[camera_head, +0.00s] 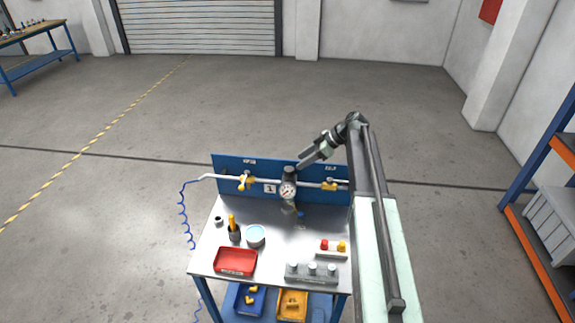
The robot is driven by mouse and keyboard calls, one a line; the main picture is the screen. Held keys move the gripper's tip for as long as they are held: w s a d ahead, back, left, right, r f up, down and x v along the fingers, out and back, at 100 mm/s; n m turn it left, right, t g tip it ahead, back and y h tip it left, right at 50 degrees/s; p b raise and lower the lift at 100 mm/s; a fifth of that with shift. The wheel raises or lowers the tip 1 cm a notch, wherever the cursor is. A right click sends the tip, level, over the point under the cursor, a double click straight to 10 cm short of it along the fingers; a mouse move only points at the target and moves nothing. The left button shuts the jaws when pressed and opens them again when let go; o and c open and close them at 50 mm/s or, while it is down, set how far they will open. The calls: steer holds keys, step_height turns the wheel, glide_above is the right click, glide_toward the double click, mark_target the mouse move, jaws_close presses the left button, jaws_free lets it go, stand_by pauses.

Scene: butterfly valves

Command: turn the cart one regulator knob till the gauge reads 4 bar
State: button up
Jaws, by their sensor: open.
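The cart (205,255) stands in front of me, with a grey top and a blue back panel (228,163) marked with a 1. The regulator with its dark knob (289,171) on top sits on the pipe at the middle of the panel. The round white gauge (288,190) is just below the knob; its needle is too small to read. My gripper (303,161) is open, its fingers angled down to the left, close to the upper right of the knob. Whether it touches the knob I cannot tell.
A red tray (236,261), a round tin (255,235) and a grey block with knobs (311,271) lie on the cart top. A blue-orange rack (535,250) stands at right. Floor left of the cart is clear.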

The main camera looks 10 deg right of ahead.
mark_target(289, 169)
steer(key=b+x, duration=0.5)
steer(key=x, duration=0.3)
steer(key=shift+b, duration=0.3)
steer(key=shift+r, duration=0.1)
jaws_close()
